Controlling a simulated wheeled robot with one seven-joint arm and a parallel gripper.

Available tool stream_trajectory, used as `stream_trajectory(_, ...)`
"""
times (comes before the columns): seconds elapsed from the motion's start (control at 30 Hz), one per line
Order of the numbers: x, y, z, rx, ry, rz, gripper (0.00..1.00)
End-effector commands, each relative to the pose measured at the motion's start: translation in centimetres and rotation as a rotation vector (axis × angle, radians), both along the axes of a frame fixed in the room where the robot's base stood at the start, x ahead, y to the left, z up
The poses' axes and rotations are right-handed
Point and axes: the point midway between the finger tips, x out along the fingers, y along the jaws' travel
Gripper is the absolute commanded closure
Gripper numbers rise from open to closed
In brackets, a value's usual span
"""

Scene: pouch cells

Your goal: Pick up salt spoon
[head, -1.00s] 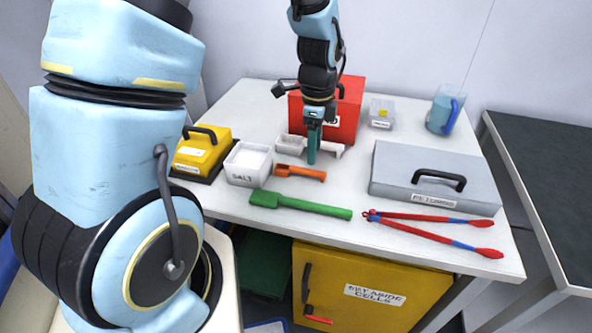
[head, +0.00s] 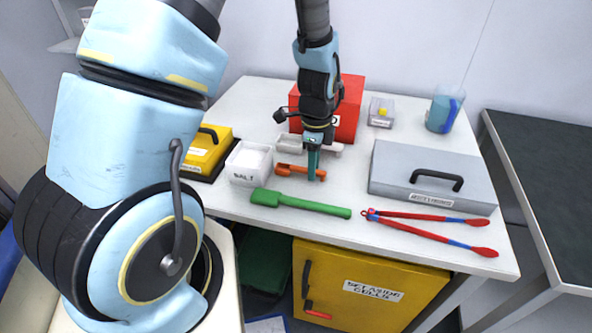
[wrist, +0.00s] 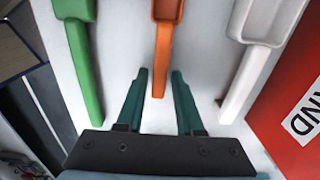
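Three scoop-like spoons lie on the white table, and none has a readable label. The orange spoon (head: 288,170) is the smallest; it also shows in the wrist view (wrist: 163,50). The green spoon (head: 312,206) lies nearer the front edge, at left in the wrist view (wrist: 84,55). The white spoon (head: 287,143) lies behind, at right in the wrist view (wrist: 243,85). My gripper (head: 313,176) is open above the orange spoon's handle end. In the wrist view the handle's end appears between my teal fingertips (wrist: 158,75), with gaps on both sides. Contact cannot be told.
A white tub marked SALT (head: 238,178) stands left of the orange spoon. A red box (head: 350,115) stands close behind the white spoon. A grey case (head: 400,180) and red tongs (head: 425,217) lie right. A yellow box (head: 198,158) is far left.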

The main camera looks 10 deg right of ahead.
Motion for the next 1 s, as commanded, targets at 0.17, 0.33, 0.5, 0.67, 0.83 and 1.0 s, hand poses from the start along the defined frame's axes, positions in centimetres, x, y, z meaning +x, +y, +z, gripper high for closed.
stream_trajectory(0.17, 0.00, 0.00, 0.02, 0.000, 0.000, 0.000, 0.85)
stream_trajectory(0.33, 0.00, 0.01, 0.02, 0.000, 0.000, 0.000, 1.00)
stream_trajectory(0.5, 0.00, 0.01, 0.03, 0.000, 0.000, 0.000, 1.00)
stream_trajectory(0.67, 0.00, 0.00, 0.03, 0.000, 0.000, 0.000, 1.00)
stream_trajectory(0.83, 0.01, 0.00, 0.10, 0.000, 0.000, 0.000, 1.00)
stream_trajectory(1.0, 0.08, -0.07, 0.92, -0.002, -0.002, 0.001, 1.00)
